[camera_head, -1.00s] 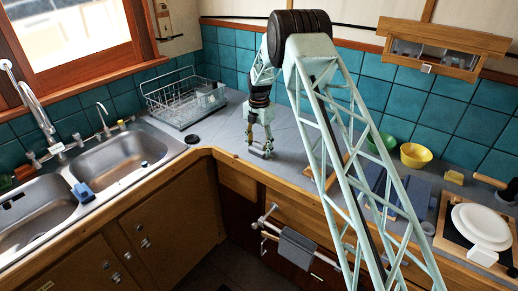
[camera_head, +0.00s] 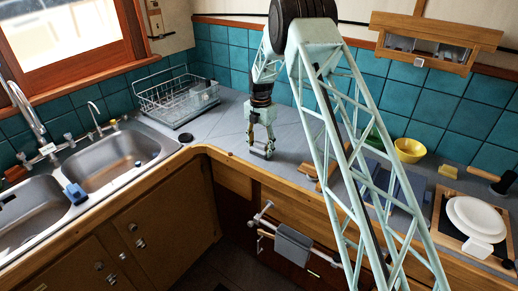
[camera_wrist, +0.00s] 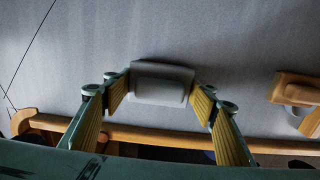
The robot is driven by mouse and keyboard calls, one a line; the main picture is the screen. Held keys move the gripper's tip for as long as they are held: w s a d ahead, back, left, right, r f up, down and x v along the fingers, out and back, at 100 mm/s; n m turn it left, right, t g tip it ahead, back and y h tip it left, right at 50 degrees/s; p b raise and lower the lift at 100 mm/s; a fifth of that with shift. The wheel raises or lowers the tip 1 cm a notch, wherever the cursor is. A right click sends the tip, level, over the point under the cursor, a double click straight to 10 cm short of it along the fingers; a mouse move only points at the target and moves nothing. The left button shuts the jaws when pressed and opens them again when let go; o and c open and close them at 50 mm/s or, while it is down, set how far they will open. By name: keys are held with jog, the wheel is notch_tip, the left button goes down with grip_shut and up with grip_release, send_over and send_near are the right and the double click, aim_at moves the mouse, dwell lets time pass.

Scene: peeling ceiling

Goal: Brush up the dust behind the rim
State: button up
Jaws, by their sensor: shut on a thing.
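My gripper (camera_head: 261,152) points down at the grey counter (camera_head: 224,128), just behind its wooden front rim (camera_head: 215,150). In the wrist view its yellow-padded fingers (camera_wrist: 160,100) are shut on a pale grey block (camera_wrist: 161,82), one finger at each side. The block is low over the counter; I cannot tell if it touches. The wooden rim (camera_wrist: 190,137) runs across the wrist view below the block. I make out no dust on the counter. A small wooden piece with a rounded part (camera_wrist: 296,92) lies to the right; I cannot tell what it is.
A wire dish rack (camera_head: 176,97) and a double sink (camera_head: 110,160) are to the left. A yellow bowl (camera_head: 409,150), a yellow sponge (camera_head: 447,171) and white plates (camera_head: 476,217) are to the right. A grey towel (camera_head: 293,248) hangs on the front rail. Tiles (camera_head: 388,92) bound the back.

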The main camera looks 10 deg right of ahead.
aim_at(274, 160)
jog(key=shift+s+d, duration=0.1)
jog(key=shift+s+d+f+b, duration=0.1)
jog(key=shift+s+d+b, duration=0.4)
jog(key=shift+s+d, duration=0.85)
jog(key=shift+d, duration=0.15)
dwell(0.4)
jog(key=shift+s+d+b, duration=0.5)
jog(key=shift+s+d, duration=0.7)
jog(key=shift+d, duration=0.2)
jog(key=shift+s+d+b, duration=0.45)
jog(key=shift+s+d, duration=0.95)
jog(key=shift+d, duration=0.1)
jog(key=shift+w, duration=0.1)
jog(key=shift+w+a, duration=1.3)
jog(key=shift+a, duration=0.2)
jog(key=shift+w+a, duration=0.1)
dwell(0.8)
